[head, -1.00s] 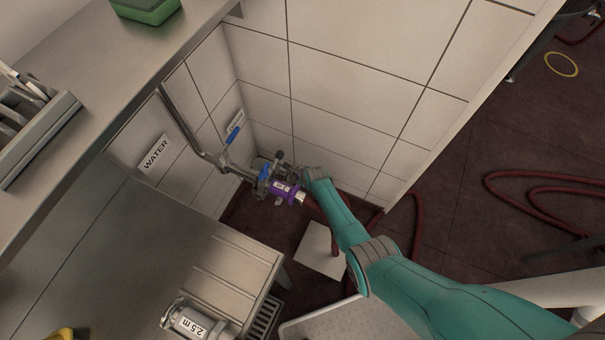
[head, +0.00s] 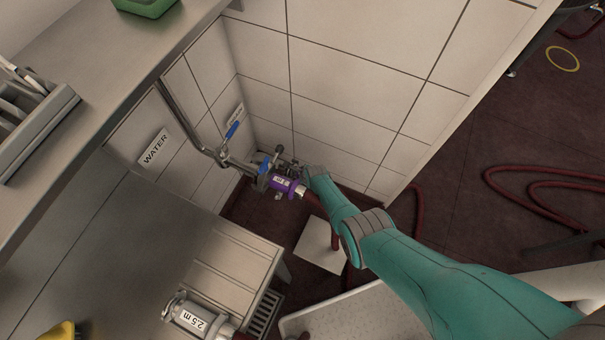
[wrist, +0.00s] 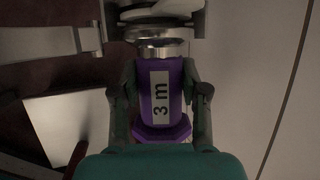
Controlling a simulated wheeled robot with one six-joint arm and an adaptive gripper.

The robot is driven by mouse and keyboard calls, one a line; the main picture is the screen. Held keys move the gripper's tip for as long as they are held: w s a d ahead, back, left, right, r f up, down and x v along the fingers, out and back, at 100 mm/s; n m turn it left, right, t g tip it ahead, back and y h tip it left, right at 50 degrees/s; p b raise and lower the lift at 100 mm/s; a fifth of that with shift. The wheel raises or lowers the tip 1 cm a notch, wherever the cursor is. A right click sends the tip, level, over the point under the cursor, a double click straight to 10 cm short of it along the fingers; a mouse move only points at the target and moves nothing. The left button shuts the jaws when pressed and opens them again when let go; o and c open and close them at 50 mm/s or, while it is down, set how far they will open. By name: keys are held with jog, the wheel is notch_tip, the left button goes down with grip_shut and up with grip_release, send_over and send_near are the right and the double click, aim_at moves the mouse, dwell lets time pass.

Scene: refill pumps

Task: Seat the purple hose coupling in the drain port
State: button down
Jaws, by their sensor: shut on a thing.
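The purple hose coupling (head: 284,186), labelled "3 m", is held in my gripper (wrist: 157,70). In the wrist view the coupling (wrist: 174,118) sits between the two dark fingers, its metal collar pointing to the top of the picture. The collar meets or nearly meets a grey metal fitting (wrist: 150,16); I cannot tell whether it is seated. In the head view the coupling is beside the pipe-end fitting (head: 262,172) with a blue handle, low in the tiled corner. This appears to be the port, but its mouth is hidden.
A pipe (head: 188,128) with a blue lever (head: 232,131) runs down the wall beside a WATER sign (head: 154,149). Another coupling (head: 190,318), labelled "2.5 m", lies at the steel counter's (head: 95,255) front. Red hose (head: 540,182) loops over the floor. A pale square (head: 320,246) lies below my arm.

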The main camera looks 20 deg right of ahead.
jog(key=shift+w, duration=0.1)
jog(key=c, duration=0.5)
grip_release()
jog(key=shift+f, duration=0.1)
jog(key=shift+v, duration=6)
